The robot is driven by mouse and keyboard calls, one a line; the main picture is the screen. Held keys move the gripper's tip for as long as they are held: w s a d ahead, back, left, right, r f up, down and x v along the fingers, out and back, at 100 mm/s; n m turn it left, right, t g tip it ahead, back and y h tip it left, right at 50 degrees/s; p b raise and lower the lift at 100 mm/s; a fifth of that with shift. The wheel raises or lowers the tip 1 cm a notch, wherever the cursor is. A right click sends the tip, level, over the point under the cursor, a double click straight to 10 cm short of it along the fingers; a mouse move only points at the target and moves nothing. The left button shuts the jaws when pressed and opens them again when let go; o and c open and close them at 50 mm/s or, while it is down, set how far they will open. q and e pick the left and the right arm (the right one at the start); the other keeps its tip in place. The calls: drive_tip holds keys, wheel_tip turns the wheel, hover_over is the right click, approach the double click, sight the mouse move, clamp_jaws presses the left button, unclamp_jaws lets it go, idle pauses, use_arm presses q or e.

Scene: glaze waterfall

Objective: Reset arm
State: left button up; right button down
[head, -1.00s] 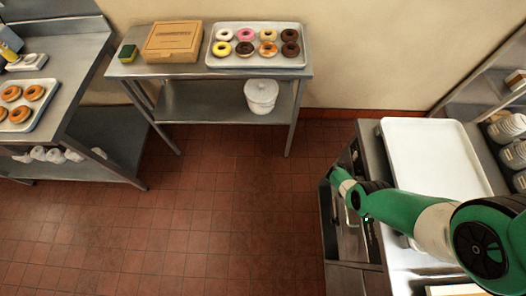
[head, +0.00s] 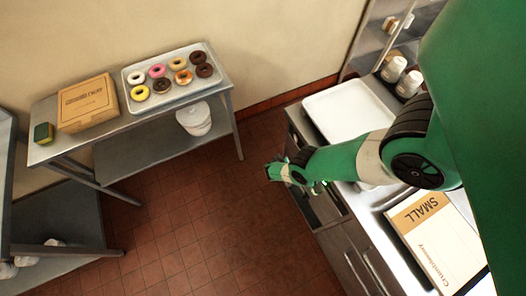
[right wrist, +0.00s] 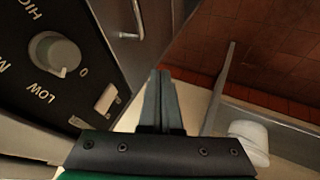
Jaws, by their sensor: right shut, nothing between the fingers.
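My right arm comes in from the right in the head view, above the steel counter on the right. Its wrist end reaches past the counter's left edge, over the red floor, and the fingertips are too small to make out there. In the right wrist view my right gripper (right wrist: 160,78) has its fingers together with nothing between them. Its tips point toward the cabinet front and floor, beside a black control panel (right wrist: 25,55) with a dial (right wrist: 55,55). My left gripper is in neither view.
A white tray (head: 342,112) and a box marked SMALL (head: 437,243) lie on the right counter. Across the floor, a steel table (head: 110,128) carries a donut tray (head: 146,103), a cardboard box (head: 88,103) and a sponge (head: 43,133). A white bucket (head: 195,119) is below. The middle floor is clear.

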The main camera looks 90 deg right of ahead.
drive_tip(key=shift+w+a+r, duration=0.1)
drive_tip(key=shift+a+r, duration=0.1)
idle(0.3)
